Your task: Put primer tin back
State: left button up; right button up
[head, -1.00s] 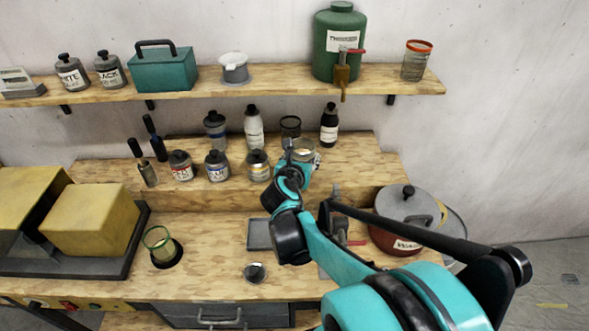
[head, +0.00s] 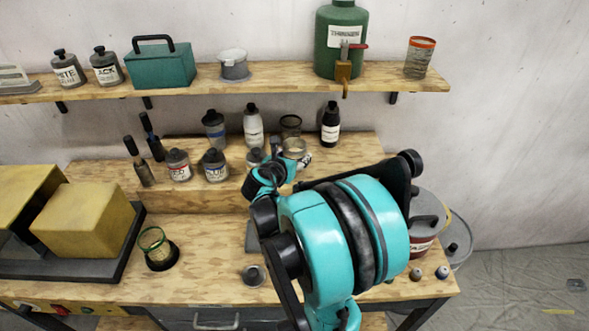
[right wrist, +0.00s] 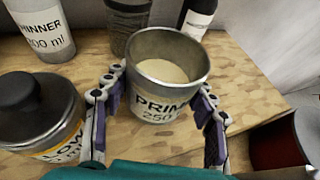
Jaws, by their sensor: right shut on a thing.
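The primer tin (right wrist: 158,108) is an open grey metal tin with pale cream contents and a label reading "PRIM... 250". My right gripper (right wrist: 160,115) is shut on it, one finger on each side, and the tin looks nearly upright. In the head view the tin (head: 294,148) is over the right part of the raised wooden step (head: 350,155), partly hidden by my right arm. I cannot tell whether its base touches the step. My left gripper is in no view.
A yellow-labelled bottle (right wrist: 40,115) stands close left of the tin. Behind are a thinner bottle (right wrist: 40,30), a dark cup (head: 290,125) and a dark bottle (head: 330,123). The step's right end is clear. A lidded red pot (head: 424,235) stands lower right.

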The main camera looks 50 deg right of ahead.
notch_tip(320, 180, down, 4)
jog(key=shift+r+b, duration=0.25)
jog(key=shift+b, duration=0.6)
jog(key=shift+f, duration=0.3)
jog(key=shift+r, duration=0.1)
jog(key=shift+f, duration=0.2)
jog(key=o, duration=1.5)
jog(key=shift+c, duration=0.2)
